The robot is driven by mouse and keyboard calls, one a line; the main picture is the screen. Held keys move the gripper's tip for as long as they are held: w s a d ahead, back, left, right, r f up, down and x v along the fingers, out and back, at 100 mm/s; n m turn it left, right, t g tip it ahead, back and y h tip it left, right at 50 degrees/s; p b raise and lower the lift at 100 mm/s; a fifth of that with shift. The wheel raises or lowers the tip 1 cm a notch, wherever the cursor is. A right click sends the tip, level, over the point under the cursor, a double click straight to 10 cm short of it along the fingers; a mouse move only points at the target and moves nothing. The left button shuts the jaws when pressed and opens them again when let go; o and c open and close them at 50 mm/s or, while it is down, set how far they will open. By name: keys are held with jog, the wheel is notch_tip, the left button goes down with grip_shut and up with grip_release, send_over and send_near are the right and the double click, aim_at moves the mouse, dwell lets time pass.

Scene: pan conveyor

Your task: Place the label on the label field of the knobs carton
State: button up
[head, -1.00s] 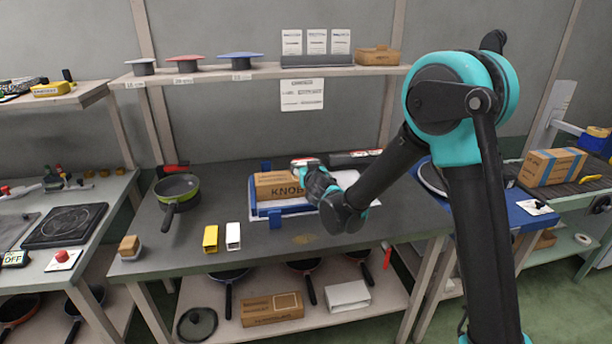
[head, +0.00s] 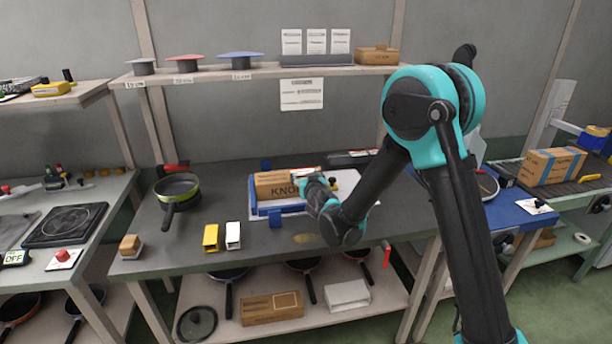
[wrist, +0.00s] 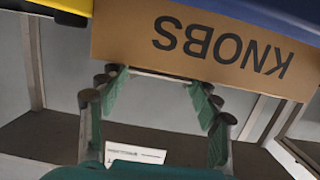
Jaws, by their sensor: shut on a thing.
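The brown knobs carton (head: 272,186) lies in a blue tray (head: 262,210) on the grey bench. Its KNOBS face fills the top of the wrist view upside down (wrist: 190,45). My gripper (head: 312,183) is over the right part of the carton and hides part of its lettering. In the wrist view its two green-padded fingers (wrist: 163,82) are spread to either side of a thin pale strip (wrist: 165,75), apparently the label seen edge-on. The strip is close to the carton's edge; I cannot tell whether they touch. The carton's label field cannot be made out.
A green pan (head: 177,187) and yellow (head: 211,237) and white (head: 233,235) blocks stand on the bench to the left. A shelf (head: 200,78) with lids runs behind. Another carton (head: 553,167) is on the conveyor at right. The front middle of the bench is clear.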

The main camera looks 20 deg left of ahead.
jog(key=shift+s+d+f, duration=0.1)
jog(key=shift+f, duration=0.15)
jog(key=o, duration=0.7)
jog(key=shift+c, duration=0.2)
jog(key=shift+s+r, duration=0.1)
jog(key=shift+r, duration=0.4)
jog(key=v, duration=1.1)
jog(key=shift+s+r, duration=0.25)
jog(key=shift+d, duration=0.15)
